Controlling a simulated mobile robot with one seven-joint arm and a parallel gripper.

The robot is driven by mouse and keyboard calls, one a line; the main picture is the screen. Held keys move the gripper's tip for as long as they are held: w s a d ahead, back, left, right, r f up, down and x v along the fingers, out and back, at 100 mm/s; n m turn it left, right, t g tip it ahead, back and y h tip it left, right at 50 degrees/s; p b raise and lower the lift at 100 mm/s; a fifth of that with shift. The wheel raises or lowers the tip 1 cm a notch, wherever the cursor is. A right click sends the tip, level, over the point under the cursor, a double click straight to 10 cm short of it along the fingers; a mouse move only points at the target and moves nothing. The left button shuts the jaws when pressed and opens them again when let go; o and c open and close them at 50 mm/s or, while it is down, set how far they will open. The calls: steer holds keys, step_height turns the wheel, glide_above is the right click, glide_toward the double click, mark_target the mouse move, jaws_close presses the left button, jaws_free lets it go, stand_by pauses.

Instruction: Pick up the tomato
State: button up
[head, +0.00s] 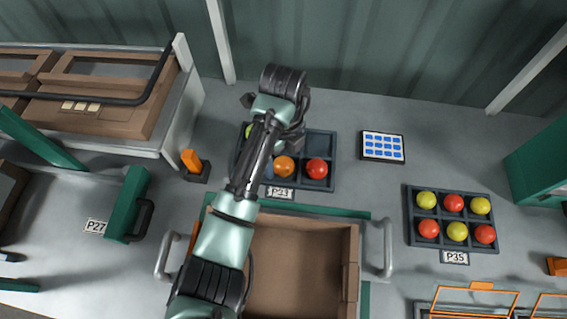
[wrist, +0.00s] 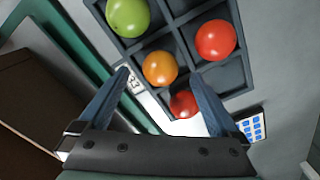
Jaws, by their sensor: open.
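A brown-lined crate (head: 352,262) with handles stands in front of the tray. A panel with blue squares (head: 382,146) lies to its right. A second tray, P35 (head: 410,212), holds red and yellow tomatoes further right. An orange-topped block (head: 191,160) stands left.

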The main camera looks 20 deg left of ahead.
steer(key=shift+f, duration=1.35)
steer(key=c, duration=1)
